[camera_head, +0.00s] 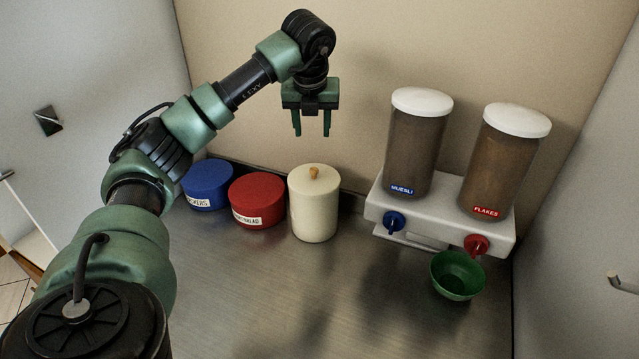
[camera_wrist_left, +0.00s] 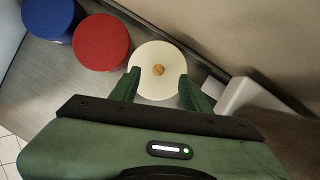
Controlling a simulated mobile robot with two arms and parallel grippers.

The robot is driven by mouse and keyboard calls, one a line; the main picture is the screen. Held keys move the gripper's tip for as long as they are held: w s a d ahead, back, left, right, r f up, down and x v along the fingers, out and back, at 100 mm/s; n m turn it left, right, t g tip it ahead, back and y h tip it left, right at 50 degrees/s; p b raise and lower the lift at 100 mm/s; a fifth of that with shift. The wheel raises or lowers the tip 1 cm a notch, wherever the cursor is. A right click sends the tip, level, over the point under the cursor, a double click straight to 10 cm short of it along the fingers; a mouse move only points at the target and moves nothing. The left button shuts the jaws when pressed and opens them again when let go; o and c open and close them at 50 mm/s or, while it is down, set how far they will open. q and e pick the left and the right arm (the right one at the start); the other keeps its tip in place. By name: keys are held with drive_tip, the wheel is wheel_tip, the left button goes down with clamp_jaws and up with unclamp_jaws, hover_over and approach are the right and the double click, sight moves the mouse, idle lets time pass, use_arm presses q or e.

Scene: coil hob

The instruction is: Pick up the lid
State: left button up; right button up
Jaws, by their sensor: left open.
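The cream canister (camera_head: 314,212) stands upright on the steel counter. Its cream lid (camera_head: 326,178) has a small wooden knob (camera_head: 313,173) on top. The lid also shows in the left wrist view (camera_wrist_left: 150,88), with the knob (camera_wrist_left: 158,70) between the fingers' lines. My left gripper (camera_head: 312,132) is open and empty, pointing down above the lid with a clear gap. Its two green fingers also show in the left wrist view (camera_wrist_left: 158,90). My right gripper is not in view.
A blue tin (camera_head: 208,188) and a red tin (camera_head: 258,200) stand left of the canister. A white cereal dispenser (camera_head: 445,208) stands to the right, with a green bowl (camera_head: 457,278) at its front. The front counter (camera_head: 290,300) is clear.

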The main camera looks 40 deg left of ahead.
sight(314, 169)
use_arm(q)
drive_tip(key=f+b, duration=0.2)
drive_tip(key=f, duration=0.1)
drive_tip(key=f+b, duration=0.2)
drive_tip(key=f, duration=0.1)
drive_tip(key=shift+w+a+f, duration=0.2)
drive_tip(key=shift+f, duration=0.15)
drive_tip(key=p+x, duration=0.1)
drive_tip(key=x, duration=0.1)
drive_tip(key=p+x, duration=0.1)
drive_tip(key=x, duration=0.2)
drive_tip(key=shift+s+d+f+p, duration=0.15)
drive_tip(key=shift+d+f+p, duration=0.05)
drive_tip(key=shift+f+p, duration=0.15)
drive_tip(key=shift+a+f, duration=0.1)
drive_tip(key=shift+f, duration=0.2)
clamp_jaws()
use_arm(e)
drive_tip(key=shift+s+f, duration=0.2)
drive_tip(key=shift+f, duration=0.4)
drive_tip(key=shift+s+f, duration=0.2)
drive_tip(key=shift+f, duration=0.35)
